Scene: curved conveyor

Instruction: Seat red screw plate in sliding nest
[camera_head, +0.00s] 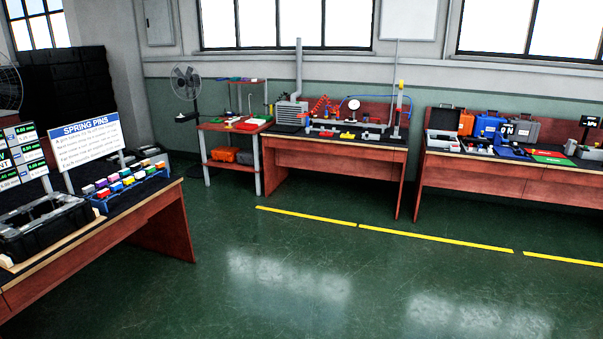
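Neither of my grippers is in view. I cannot single out a red screw plate or a sliding nest for sure at this distance. The middle bench (340,141) along the far wall carries a long fixture with a round dial gauge (354,104) and small red, yellow and blue pieces along its front edge. A small red piece (326,133) lies there, too small to identify. The right bench (520,168) holds a flat red and green item (551,157), also too small to identify.
A bench (150,205) at the left holds a black bin (45,228), a blue rack of coloured blocks (128,186) and a "SPRING PINS" sign (88,140). A shelf table (232,163) and a fan (186,84) stand at the back. The green floor (330,275) with yellow lines is clear.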

